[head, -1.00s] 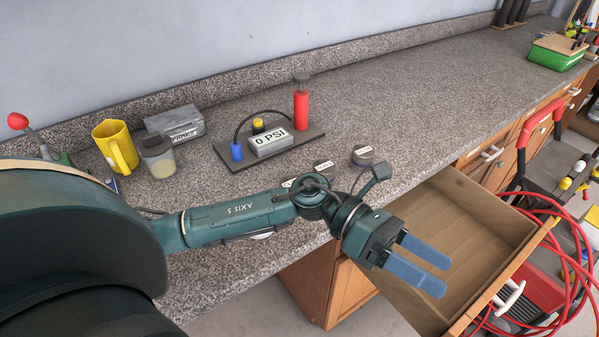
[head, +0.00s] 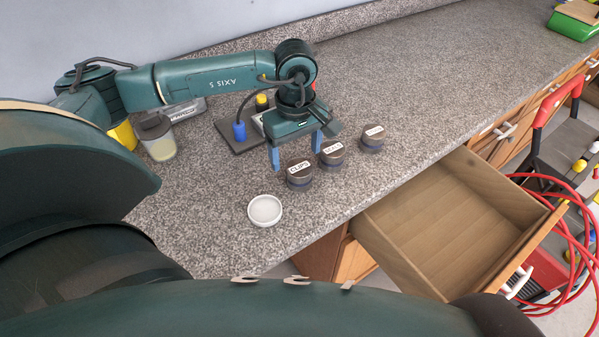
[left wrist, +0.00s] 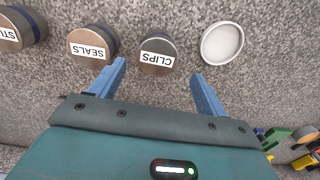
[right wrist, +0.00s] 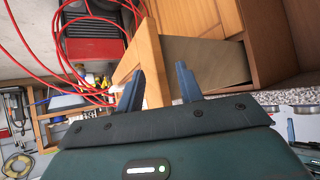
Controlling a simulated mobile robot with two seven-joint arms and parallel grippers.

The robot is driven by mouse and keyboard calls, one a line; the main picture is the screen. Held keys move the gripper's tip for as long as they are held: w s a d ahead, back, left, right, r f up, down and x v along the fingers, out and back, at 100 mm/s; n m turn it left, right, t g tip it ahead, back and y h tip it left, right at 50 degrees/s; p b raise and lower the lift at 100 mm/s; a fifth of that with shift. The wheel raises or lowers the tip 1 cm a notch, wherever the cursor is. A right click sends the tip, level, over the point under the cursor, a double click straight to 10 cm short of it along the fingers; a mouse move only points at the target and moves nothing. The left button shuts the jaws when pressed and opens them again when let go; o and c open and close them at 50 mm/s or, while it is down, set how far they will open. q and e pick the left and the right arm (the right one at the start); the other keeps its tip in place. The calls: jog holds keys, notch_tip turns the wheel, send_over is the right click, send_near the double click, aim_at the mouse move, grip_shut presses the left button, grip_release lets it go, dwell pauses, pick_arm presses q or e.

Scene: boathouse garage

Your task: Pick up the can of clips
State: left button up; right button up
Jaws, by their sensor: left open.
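The can of clips (head: 299,181) is a short dark round can with a white CLIPS label on its lid. It stands upright on the granite counter and also shows in the left wrist view (left wrist: 157,66). My left gripper (head: 296,160) is open and empty, pointing down just behind the can in the head view. In the left wrist view its fingertips (left wrist: 158,71) lie to either side of the can in the picture, with no visible contact. My right gripper (right wrist: 159,71) is open and empty, seen only in the right wrist view, facing a wooden drawer.
The SEALS can (head: 332,160) stands close beside the clips can, with a third can (head: 372,142) beyond. A white round dish (head: 265,210) lies on the other side. The pump board (head: 240,142) is behind my left gripper. An empty open drawer (head: 450,225) juts from the counter.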

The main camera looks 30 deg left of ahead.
aim_at(300, 167)
pick_arm(q)
jog(key=f, duration=0.2)
jog(key=f+b, duration=0.1)
jog(key=f, duration=0.1)
jog(key=f+b, duration=0.1)
jog(key=f, duration=0.1)
jog(key=shift+w+d+f, duration=0.15)
jog(key=shift+d+f, duration=0.05)
jog(key=shift+d, duration=0.1)
jog(key=shift+r, duration=0.1)
jog(key=c, duration=1.2)
jog(key=shift+o, duration=0.2)
